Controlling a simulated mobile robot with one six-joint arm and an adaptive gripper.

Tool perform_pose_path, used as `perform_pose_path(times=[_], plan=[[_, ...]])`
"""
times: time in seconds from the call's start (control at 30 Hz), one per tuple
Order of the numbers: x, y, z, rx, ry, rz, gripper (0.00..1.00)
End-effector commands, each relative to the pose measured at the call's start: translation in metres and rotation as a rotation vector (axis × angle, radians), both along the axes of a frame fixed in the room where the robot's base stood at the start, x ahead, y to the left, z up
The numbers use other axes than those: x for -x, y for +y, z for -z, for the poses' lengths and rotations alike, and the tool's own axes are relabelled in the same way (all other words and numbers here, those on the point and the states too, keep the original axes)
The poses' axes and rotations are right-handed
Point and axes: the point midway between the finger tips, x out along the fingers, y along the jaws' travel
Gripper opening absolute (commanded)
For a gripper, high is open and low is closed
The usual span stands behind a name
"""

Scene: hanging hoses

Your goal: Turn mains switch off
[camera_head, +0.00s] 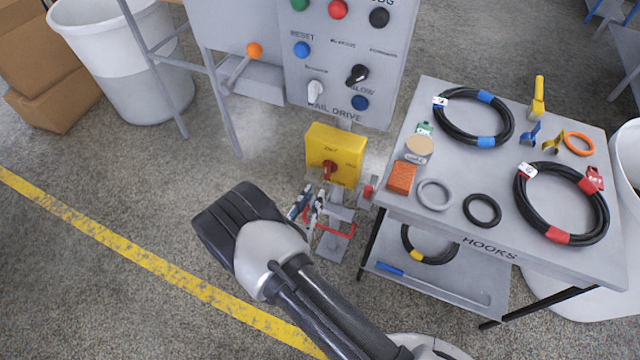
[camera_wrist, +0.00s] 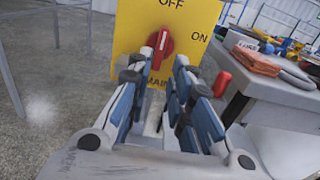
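The mains switch is a yellow box (camera_head: 336,153) with a red knob (camera_head: 328,169), below the grey panel in the head view. In the wrist view its yellow face (camera_wrist: 130,35) shows OFF at the top and ON at the right. There the red knob (camera_wrist: 160,42) stands nearly upright, with its white mark towards OFF. My gripper (camera_head: 311,203) is in front of and below the box. In the wrist view my gripper (camera_wrist: 163,82) is open and empty, its fingers apart below the knob. The lower label is partly hidden by the fingers.
The grey panel (camera_head: 390,60) with buttons and selectors stands above the switch. A red handle (camera_head: 338,231) is low beside my gripper.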

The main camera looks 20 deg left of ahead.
Motion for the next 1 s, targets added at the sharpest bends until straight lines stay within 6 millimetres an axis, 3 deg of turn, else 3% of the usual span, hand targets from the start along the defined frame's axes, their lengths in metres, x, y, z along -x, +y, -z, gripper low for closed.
perform_pose_path(times=[0.1, 0.3, 0.9, 1.0], plan=[[0.022, 0.003, 0.000, 0.001, 0.000, -0.005, 0.20], [0.040, 0.004, 0.000, -0.001, 0.000, -0.002, 0.20], [0.041, 0.003, 0.000, -0.001, 0.000, 0.002, 0.20], [0.034, -0.004, -0.011, -0.020, -0.001, 0.042, 0.20]])
